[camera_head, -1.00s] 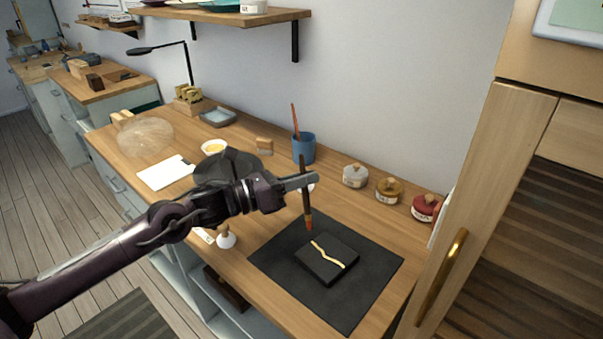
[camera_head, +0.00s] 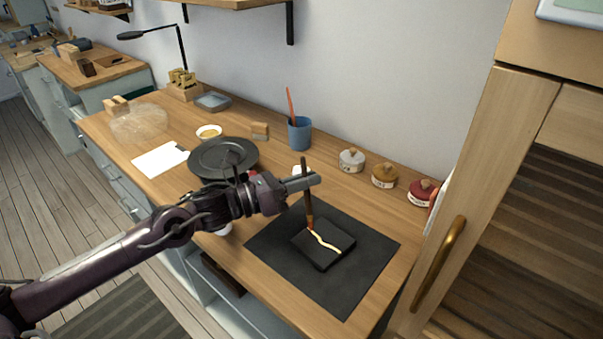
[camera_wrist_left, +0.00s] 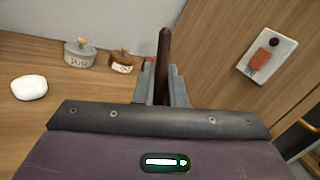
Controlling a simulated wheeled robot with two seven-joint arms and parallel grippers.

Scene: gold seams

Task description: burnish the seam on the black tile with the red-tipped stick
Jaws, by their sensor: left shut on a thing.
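My left gripper (camera_head: 305,180) is shut on a dark stick (camera_head: 309,207), held nearly upright with its reddish tip pointing down. The tip is at the upper left end of the gold seam (camera_head: 324,241) on the black tile (camera_head: 318,255); I cannot tell whether it touches. The tile lies flat on a dark mat (camera_head: 352,295). In the left wrist view the stick's brown upper end (camera_wrist_left: 163,55) rises between the fingers, and its lower end is hidden. My right gripper is not in view.
A blue cup (camera_head: 299,135) with a red stick stands behind. Lidded jars (camera_head: 383,177) line the wall at right. A black plate (camera_head: 220,158), a white card (camera_head: 160,160) and a small bowl (camera_head: 209,132) lie left. A wooden cabinet (camera_head: 500,200) bounds the right side.

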